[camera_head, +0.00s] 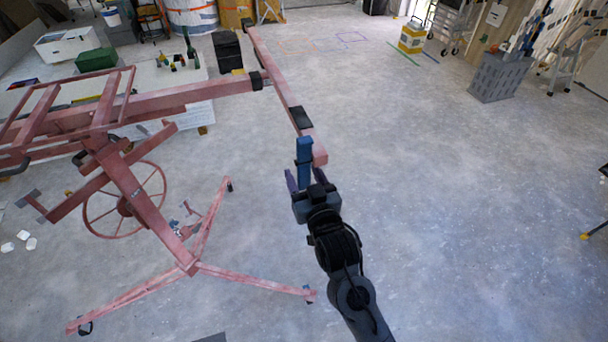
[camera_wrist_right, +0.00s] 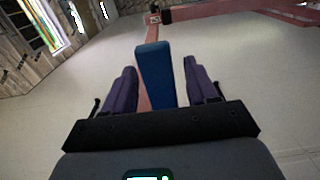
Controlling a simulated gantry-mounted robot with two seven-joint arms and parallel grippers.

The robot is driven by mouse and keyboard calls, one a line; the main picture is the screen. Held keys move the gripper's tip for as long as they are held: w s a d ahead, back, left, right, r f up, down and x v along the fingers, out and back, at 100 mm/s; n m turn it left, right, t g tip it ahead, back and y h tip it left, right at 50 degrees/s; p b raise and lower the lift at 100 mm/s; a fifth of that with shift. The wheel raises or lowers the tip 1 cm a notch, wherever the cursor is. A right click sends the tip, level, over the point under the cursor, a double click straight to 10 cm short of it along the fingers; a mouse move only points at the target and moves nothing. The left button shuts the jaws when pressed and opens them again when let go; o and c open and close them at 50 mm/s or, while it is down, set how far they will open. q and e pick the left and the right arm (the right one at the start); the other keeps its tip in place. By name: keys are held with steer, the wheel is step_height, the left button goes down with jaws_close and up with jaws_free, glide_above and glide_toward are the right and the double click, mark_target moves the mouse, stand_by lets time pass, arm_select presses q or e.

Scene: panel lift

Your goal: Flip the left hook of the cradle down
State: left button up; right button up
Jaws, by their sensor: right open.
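The red panel lift (camera_head: 150,205) stands at the left, with its cradle crossbar (camera_head: 278,78) reaching toward me. A blue hook (camera_head: 304,148) is at the crossbar's near end. My right gripper (camera_head: 304,182) is at this hook, with its purple fingers open. In the right wrist view the blue hook (camera_wrist_right: 155,72) lies between the two fingers (camera_wrist_right: 161,85), with a visible gap on either side. I cannot tell whether the hook is folded up or down. My left gripper is not in view.
The lift's tripod legs (camera_head: 245,279) spread over the floor at the lower left, below its spoked wheel (camera_head: 122,205). A green box (camera_head: 96,60) and bottles stand behind the lift. The floor right of my right arm is largely clear, with a grey bin (camera_head: 499,77) farther back.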

steer(key=shift+c, duration=0.3)
jaws_close()
